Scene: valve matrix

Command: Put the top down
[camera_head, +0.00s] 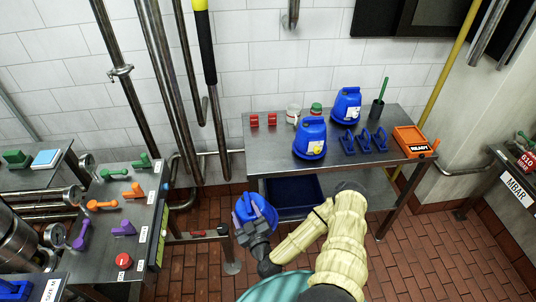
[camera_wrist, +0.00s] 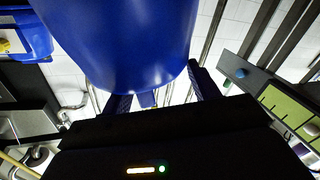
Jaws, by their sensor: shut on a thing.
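My gripper (camera_head: 252,222) is shut on a blue rounded thing (camera_head: 268,212), which I take to be the top. It is held in the air in front of the steel table (camera_head: 262,133), lower than its surface in the picture. In the wrist view the blue top (camera_wrist: 125,45) fills the upper middle, smooth and curved, between the two dark fingers (camera_wrist: 158,98). Its far side is hidden, and the fingers cover part of it in the head view.
The table holds two blue jugs (camera_head: 310,140) (camera_head: 346,106), several blue clamp-like pieces (camera_head: 364,140), red blocks (camera_head: 254,120), a cup with a green brush (camera_head: 377,108) and an orange READY tray (camera_head: 411,140). A dark blue bin (camera_head: 292,192) sits below. A valve bench (camera_head: 118,215) stands left.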

